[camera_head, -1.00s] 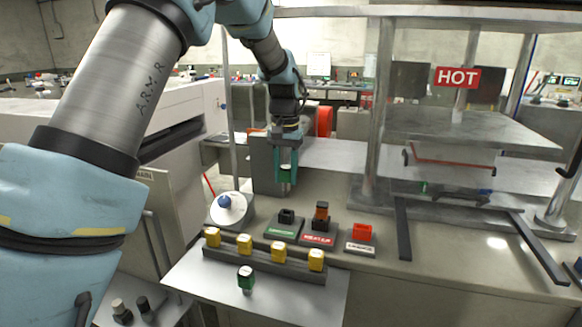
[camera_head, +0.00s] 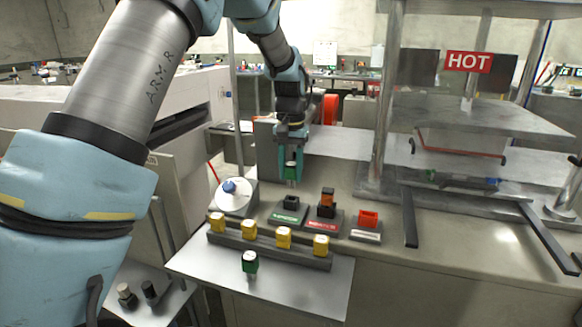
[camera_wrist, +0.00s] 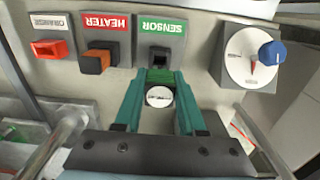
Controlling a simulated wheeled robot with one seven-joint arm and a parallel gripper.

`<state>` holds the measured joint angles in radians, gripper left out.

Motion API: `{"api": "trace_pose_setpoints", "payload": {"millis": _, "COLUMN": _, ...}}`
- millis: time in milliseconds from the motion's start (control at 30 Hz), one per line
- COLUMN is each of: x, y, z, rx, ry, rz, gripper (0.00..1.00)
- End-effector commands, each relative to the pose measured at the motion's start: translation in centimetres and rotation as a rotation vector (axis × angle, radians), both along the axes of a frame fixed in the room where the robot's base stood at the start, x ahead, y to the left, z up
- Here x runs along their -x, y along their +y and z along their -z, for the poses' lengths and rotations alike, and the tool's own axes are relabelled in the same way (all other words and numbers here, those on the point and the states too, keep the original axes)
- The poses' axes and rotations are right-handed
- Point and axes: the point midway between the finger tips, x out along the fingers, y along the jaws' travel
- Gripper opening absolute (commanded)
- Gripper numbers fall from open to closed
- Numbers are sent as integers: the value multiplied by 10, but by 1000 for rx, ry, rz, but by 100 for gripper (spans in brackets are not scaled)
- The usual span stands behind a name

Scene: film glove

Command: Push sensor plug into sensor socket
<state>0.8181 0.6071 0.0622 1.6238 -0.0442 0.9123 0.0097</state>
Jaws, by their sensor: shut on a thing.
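The sensor plug, green with a round white top (camera_wrist: 159,97), is held between my teal fingers. My gripper (camera_head: 291,166) is shut on it, and the plug (camera_head: 291,172) points down in the head view. The sensor socket is a black block (camera_head: 291,202) on a base with a green label. In the wrist view the socket (camera_wrist: 159,55) lies just beyond the fingertips, under the SENSOR label. The plug appears above the socket and apart from it. The plug's lower end is hidden in the wrist view.
A white dial with a blue knob (camera_head: 230,187) stands left. Yellow plugs sit in a rack (camera_head: 275,250) in front. Another green plug (camera_head: 250,262) stands on the tray. A HOT press is at right.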

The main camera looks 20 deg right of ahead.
Motion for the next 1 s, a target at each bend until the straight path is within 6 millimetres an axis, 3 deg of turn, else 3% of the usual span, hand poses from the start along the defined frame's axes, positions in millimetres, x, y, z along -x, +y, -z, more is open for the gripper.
{"api": "trace_pose_setpoints", "payload": {"millis": 300, "x": 0, "y": 0, "z": 23, "rx": 0, "ry": 0, "rz": 0, "gripper": 0}}
{"api": "trace_pose_setpoints", "payload": {"millis": 1000, "x": 0, "y": 0, "z": 23, "rx": 0, "ry": 0, "rz": 0, "gripper": 0}}
